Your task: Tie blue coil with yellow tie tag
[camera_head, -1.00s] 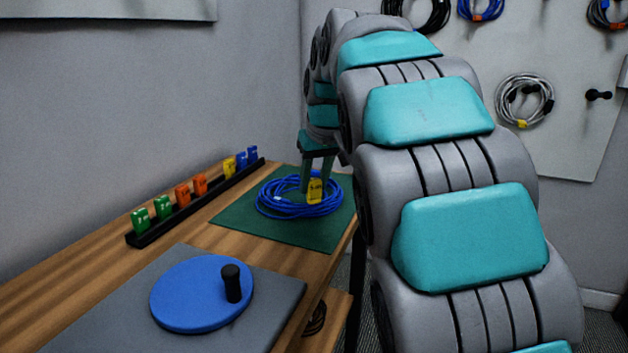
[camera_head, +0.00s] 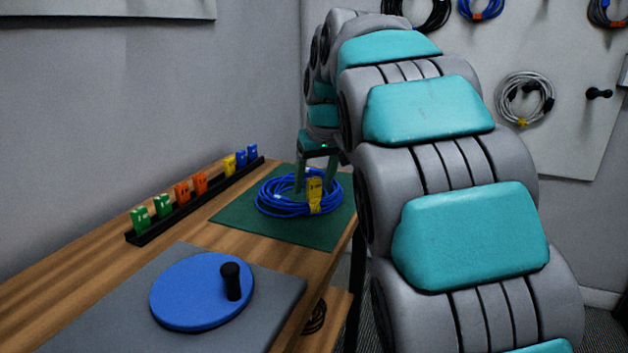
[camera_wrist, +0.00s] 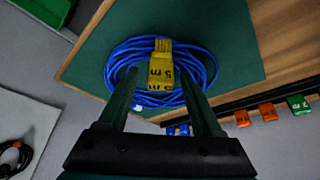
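The blue coil (camera_head: 272,200) lies flat on the green mat (camera_head: 240,218), and it also shows in the wrist view (camera_wrist: 118,68). The yellow tie tag (camera_head: 315,196) is wrapped as a band across the coil's near strands, with its labelled face upward. In the wrist view the tag (camera_wrist: 160,66), marked "5 m", spans the coil's bundle. My gripper (camera_wrist: 159,78) is open, its two fingers spread on either side of the tag with gaps. In the head view my gripper (camera_head: 314,186) is low over the coil.
A black rack (camera_head: 190,208) with green, orange, yellow and blue tags stands along the table's wall side. A blue disc (camera_head: 195,295) with a black knob sits on a grey mat nearer the camera. A pegboard (camera_head: 560,140) with hung coils is at right.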

